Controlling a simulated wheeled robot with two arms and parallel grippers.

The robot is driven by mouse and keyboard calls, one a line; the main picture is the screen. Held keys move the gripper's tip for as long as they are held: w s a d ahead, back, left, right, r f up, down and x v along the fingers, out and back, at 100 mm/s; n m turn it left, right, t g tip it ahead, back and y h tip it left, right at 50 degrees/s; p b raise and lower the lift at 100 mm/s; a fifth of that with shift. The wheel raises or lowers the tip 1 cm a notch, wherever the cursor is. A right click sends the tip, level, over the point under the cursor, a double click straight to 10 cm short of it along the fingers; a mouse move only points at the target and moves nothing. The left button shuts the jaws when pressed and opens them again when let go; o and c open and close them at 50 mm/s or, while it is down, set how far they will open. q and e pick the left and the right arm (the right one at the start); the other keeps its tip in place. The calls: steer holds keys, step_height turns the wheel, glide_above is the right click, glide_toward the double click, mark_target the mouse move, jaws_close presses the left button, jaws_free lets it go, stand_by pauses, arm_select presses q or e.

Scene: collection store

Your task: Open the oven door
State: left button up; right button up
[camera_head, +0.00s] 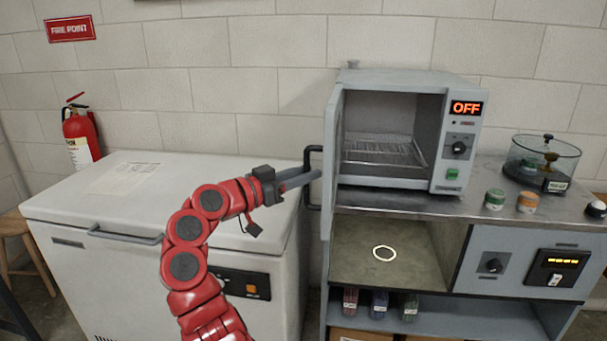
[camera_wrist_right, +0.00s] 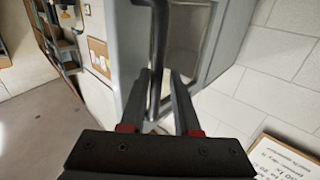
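The grey oven (camera_head: 395,120) stands on the bench, its front uncovered and a wire rack visible inside. Its door (camera_head: 332,165) is swung wide out on the left side and shows nearly edge-on. The black door handle (camera_head: 309,185) is on the door's left-facing side. My right gripper (camera_head: 312,178) is at this handle. In the right wrist view the handle bar (camera_wrist_right: 159,45) runs down between the two fingers (camera_wrist_right: 165,85), closer to the left one, with a gap at the right finger. The fingers are apart. My left gripper is not in view.
A white chest freezer (camera_head: 110,200) stands left, under my right arm. A fire extinguisher (camera_head: 82,135) hangs at the far left.

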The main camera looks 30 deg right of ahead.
steer(key=shift+a, duration=0.2)
steer(key=s+a, duration=0.3)
steer(key=a, duration=1.4)
steer(key=shift+w, duration=0.1)
